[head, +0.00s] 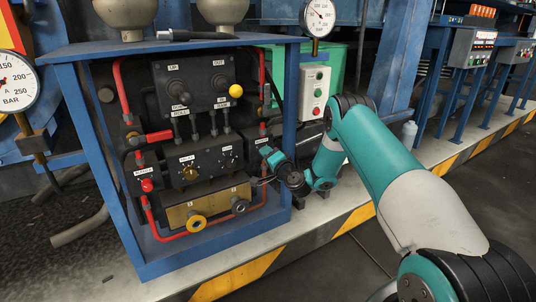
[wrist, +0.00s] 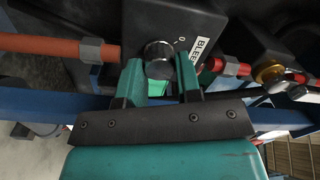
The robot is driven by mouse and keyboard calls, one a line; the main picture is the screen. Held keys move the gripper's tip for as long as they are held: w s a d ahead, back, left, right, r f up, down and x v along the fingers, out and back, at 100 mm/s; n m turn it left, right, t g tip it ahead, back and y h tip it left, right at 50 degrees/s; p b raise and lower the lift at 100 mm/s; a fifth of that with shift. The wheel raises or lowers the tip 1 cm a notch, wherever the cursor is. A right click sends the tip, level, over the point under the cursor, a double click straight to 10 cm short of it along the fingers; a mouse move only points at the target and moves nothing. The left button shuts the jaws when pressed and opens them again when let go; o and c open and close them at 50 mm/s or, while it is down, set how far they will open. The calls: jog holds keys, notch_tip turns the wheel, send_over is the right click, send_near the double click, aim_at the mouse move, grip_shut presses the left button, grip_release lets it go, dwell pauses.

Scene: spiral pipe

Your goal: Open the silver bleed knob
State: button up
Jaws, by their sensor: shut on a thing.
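The silver bleed knob (wrist: 159,52) shows in the wrist view on a dark box (wrist: 150,16), beside a white label reading "BLEE…" (wrist: 200,52). My gripper (wrist: 160,72) has its two green fingers on either side of the knob, shut on it. In the head view my gripper (head: 266,153) reaches the right side of the blue-framed panel, just under a small white label. The knob itself is hidden there by the gripper.
The blue frame (head: 283,120) stands close to my gripper. Red pipes (head: 262,70), a yellow ball-topped lever (head: 236,90) and a brass block with knobs (head: 197,223) fill the panel. A grey button box (head: 315,93) stands to the right.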

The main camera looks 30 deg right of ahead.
jog(key=shift+m+p, duration=0.3)
jog(key=shift+m, duration=0.9)
jog(key=o, duration=0.9)
jog(key=s+b, duration=0.5)
jog(key=b, duration=0.3)
jog(key=s+b, duration=0.6)
jog(key=b, duration=0.1)
jog(key=s+b, duration=0.6)
jog(key=b, duration=0.2)
jog(key=shift+s+a+f+b, duration=0.2)
jog(key=shift+a+f+b, duration=0.1)
jog(key=shift+f+b, duration=0.1)
